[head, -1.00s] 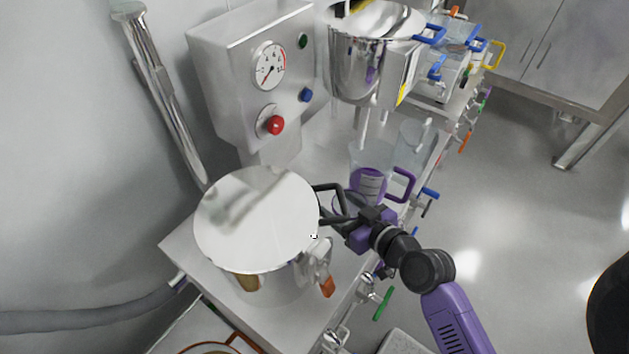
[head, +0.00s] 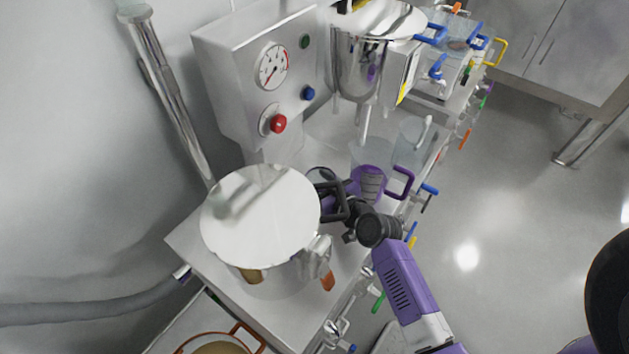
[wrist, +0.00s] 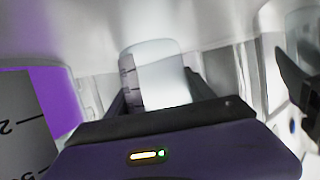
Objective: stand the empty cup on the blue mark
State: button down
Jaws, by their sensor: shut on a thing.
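My gripper (head: 328,196) is shut on a clear cup (wrist: 155,75) with a dark scale on its side. In the wrist view the cup sits between the two fingers. In the head view only part of its round rim (head: 321,174) shows, between the lidded steel pot (head: 258,215) and the purple-handled jug; the gripper hides the rest. The cup looks empty, though its inside shows little. I cannot tell whether its base touches the bench. I cannot make out a blue mark on the bench in either view.
A clear jug with a purple handle (head: 402,182) stands close right of my gripper; another clear vessel (head: 412,140) is behind it. A gauge panel (head: 258,75) with red and blue buttons stands behind. The bench (head: 330,130) has bare room before the panel.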

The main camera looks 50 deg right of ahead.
jog(key=shift+f, duration=0.15)
jog(key=shift+c, duration=1.8)
grip_release()
jog(key=shift+r, duration=0.3)
jog(key=b+v, duration=0.2)
jog(key=v, duration=0.9)
jog(key=shift+s+f, duration=0.1)
jog(key=shift+o, duration=0.7)
jog(key=shift+s+a, duration=0.1)
jog(key=shift+s, duration=0.1)
